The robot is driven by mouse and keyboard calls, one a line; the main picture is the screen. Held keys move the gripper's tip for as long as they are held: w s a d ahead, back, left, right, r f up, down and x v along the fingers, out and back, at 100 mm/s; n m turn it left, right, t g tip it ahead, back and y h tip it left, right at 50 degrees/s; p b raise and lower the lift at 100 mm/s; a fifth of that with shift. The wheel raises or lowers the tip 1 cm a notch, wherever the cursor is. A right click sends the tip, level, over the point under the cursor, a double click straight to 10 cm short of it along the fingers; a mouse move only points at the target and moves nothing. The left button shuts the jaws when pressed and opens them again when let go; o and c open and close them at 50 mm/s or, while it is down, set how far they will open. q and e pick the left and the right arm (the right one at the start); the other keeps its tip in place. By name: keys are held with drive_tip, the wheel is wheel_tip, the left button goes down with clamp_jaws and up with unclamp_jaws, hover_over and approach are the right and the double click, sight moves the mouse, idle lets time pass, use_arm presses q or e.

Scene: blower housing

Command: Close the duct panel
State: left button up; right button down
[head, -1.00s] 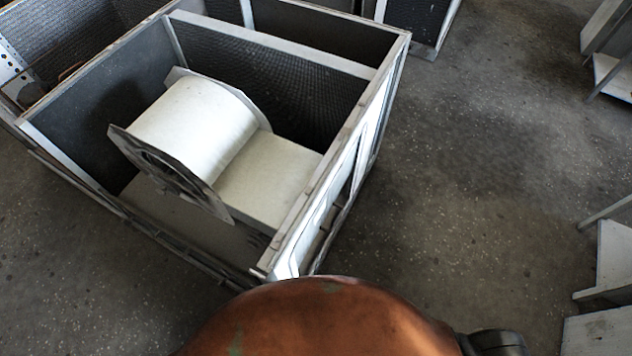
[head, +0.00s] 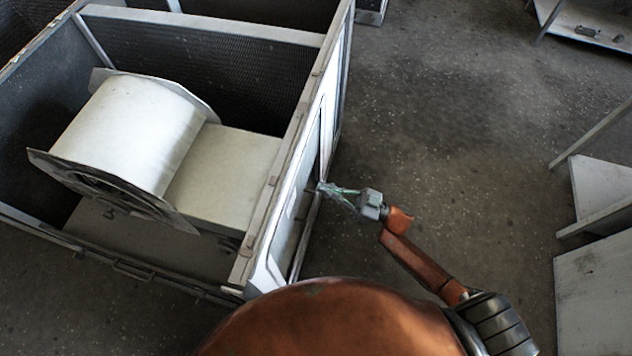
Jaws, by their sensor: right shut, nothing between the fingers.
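The blower housing (head: 205,27) is an open-topped metal box at the left, with a white drum-shaped blower (head: 130,130) inside. The duct panel seems to be the pale panel (head: 287,232) on the housing's right side, seen at a steep angle. How far it stands open I cannot tell. My right gripper (head: 322,187) is shut and empty, its fingertips at or very near that right side; whether they touch is unclear. My left gripper is not in view.
Open concrete floor (head: 450,130) lies right of the housing. Grey benches or shelves (head: 600,200) stand along the right edge. My rounded copper-coloured body fills the bottom middle.

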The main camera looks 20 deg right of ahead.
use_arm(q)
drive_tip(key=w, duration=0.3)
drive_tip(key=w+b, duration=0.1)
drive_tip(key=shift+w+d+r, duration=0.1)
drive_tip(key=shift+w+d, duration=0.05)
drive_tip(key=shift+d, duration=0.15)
use_arm(e)
drive_tip(key=x, duration=0.8)
drive_tip(key=shift+w+a, duration=0.2)
drive_tip(key=shift+a, duration=0.05)
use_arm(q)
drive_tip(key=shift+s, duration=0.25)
use_arm(e)
drive_tip(key=shift+r, duration=0.1)
